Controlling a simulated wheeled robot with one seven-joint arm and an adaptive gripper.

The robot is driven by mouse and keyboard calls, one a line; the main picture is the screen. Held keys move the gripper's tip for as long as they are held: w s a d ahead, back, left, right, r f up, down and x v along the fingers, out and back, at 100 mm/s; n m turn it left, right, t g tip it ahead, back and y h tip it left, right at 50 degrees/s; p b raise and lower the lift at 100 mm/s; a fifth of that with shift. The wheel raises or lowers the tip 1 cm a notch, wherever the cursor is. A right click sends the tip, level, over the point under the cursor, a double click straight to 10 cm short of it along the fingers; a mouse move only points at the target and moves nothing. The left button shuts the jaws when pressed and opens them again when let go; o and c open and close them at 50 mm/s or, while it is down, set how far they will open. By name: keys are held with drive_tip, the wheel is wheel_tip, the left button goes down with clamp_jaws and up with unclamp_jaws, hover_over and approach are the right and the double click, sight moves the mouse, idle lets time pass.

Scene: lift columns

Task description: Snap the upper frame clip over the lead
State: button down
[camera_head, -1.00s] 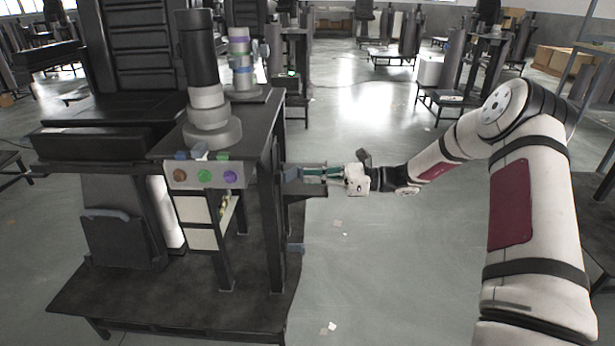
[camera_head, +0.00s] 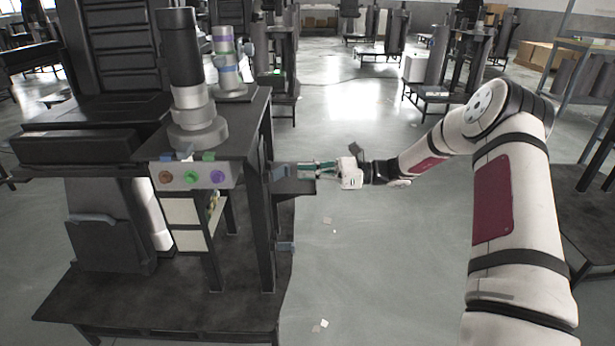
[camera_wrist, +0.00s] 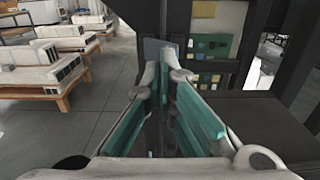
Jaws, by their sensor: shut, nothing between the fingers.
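The upper frame clip (camera_head: 281,173) is a small blue-grey piece on the right side of the dark frame post, just above a dark shelf. It shows in the wrist view as a blue-grey plate (camera_wrist: 154,48) straight ahead of the fingertips. My gripper (camera_head: 303,169) reaches in from the right with its fingertips at or very near the clip; contact cannot be told. In the wrist view the teal-padded fingers of my gripper (camera_wrist: 172,66) come together at the tips with nothing held. I cannot make out the lead; the fingers and clip may hide it.
A second blue-grey clip (camera_head: 286,246) sits lower on the post. The dark shelf (camera_head: 297,187) juts out under my gripper. A panel with coloured knobs (camera_head: 190,176) is left of the post. Open floor (camera_head: 385,260) lies to the right.

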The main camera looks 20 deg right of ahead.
drive_tip(key=shift+w+d, duration=0.1)
drive_tip(key=shift+w, duration=0.25)
drive_tip(key=shift+w+a, duration=0.15)
drive_tip(key=shift+a, duration=0.4)
drive_tip(key=shift+w+a, duration=0.1)
drive_tip(key=shift+a, duration=0.25)
drive_tip(key=shift+a, duration=0.1)
drive_tip(key=p+v, duration=0.1)
drive_tip(key=v, duration=0.6)
idle(0.6)
drive_tip(key=shift+r, duration=0.15)
